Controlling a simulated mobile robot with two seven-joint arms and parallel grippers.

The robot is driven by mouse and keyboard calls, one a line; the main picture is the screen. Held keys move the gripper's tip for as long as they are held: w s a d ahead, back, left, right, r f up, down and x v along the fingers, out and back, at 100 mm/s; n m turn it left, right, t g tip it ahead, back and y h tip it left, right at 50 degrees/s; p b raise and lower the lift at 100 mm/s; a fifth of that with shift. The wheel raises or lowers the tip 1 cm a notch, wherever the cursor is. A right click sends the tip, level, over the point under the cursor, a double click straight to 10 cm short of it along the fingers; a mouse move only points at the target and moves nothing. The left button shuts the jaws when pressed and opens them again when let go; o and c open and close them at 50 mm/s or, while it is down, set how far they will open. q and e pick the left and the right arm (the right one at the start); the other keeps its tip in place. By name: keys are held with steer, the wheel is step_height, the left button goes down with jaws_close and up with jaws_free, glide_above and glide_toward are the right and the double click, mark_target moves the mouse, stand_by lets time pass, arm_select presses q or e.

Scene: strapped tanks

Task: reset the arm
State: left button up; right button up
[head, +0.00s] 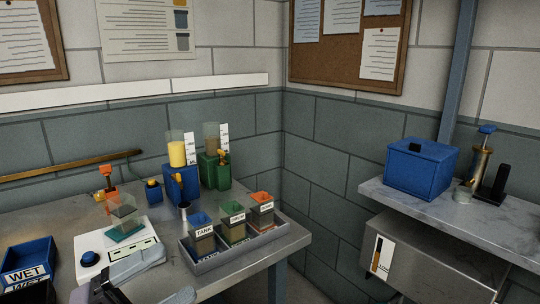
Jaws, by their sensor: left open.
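My left gripper (168,274) comes in at the bottom left, low in front of the table's near side. Its two grey fingers are apart, with nothing visible between them. One finger lies close to the white scale (90,247) in the picture; I cannot tell whether they touch. The rest of this gripper is cut off by the bottom edge. My right gripper is not in view.
The grey table (225,283) holds a tray (200,265) of labelled containers, a clear container (122,212) on the scale, blue (180,187) and green (214,172) tank stands, and blue WET bins (28,262). A marble shelf (415,208) at right carries a blue box (421,170).

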arm_select(q)
steer(key=a+f+n+t+y+p, duration=0.2)
steer(key=a+f+n+t+y, duration=0.1)
steer(key=f+n+y, duration=0.6)
steer(key=a+f+n+t+y+p, duration=0.1)
steer(key=a+f+n+t+y, duration=0.3)
steer(key=f+n, duration=0.6)
steer(key=s+d+f+n+g+y+p, duration=0.1)
steer(key=s+f+n+g+y, duration=0.2)
steer(key=s+f+n+g, duration=0.4)
steer(key=s+f, duration=0.4)
steer(key=f, duration=0.1)
steer(key=shift+s+d+n+g, duration=0.25)
steer(key=shift+d+n+g, duration=0.05)
steer(key=shift+d, duration=0.05)
